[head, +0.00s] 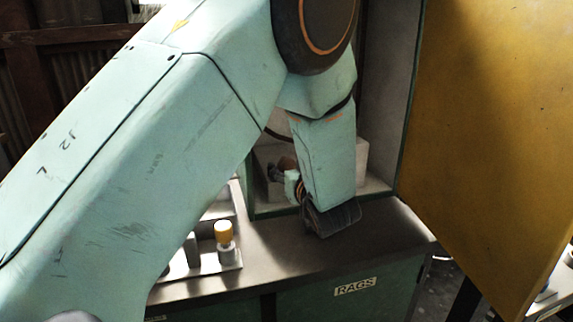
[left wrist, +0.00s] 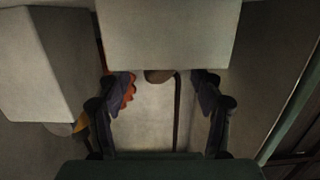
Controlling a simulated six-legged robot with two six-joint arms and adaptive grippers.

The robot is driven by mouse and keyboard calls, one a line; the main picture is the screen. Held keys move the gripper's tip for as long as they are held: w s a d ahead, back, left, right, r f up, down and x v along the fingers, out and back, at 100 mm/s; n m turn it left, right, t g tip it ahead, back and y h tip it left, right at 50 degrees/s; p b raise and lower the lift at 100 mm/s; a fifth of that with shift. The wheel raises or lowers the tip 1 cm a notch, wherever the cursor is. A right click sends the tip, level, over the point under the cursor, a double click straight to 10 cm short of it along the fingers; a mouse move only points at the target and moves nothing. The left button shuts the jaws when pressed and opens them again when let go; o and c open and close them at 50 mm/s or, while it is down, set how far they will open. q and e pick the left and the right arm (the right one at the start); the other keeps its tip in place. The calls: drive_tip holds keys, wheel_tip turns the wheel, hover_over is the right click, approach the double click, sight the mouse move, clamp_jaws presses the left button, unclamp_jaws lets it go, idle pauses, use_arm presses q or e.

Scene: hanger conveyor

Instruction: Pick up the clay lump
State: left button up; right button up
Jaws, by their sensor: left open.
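My left gripper (head: 275,173) reaches into the open green cabinet, its fingers partly hidden by my wrist. In the left wrist view its two fingers (left wrist: 162,82) are spread apart with nothing held between them. A small rounded brown thing, probably the clay lump (left wrist: 159,76), shows between the fingertips, partly hidden by a pale block. In the head view a brown patch (head: 288,163) shows beside the fingers; I cannot tell whether it is the lump. My right gripper is not in view.
A pale block (left wrist: 165,32) stands just ahead of the fingers, and another (left wrist: 35,75) is at the left. A dark strip (left wrist: 177,110) runs between the fingers. The yellow cabinet door (head: 490,130) hangs open at the right.

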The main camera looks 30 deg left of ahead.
use_arm(q)
drive_tip(key=shift+w+a+f, duration=0.2)
drive_tip(key=shift+a+f, duration=0.05)
drive_tip(key=shift+a, duration=0.15)
drive_tip(key=shift+s+d+r, duration=0.2)
drive_tip(key=shift+d, duration=0.1)
drive_tip(key=c, duration=0.4)
drive_tip(key=shift+w+a+f, duration=0.1)
drive_tip(key=shift+a+f, duration=0.05)
drive_tip(key=shift+c, duration=1.4)
drive_tip(key=c, duration=0.4)
drive_tip(key=shift+c, duration=1)
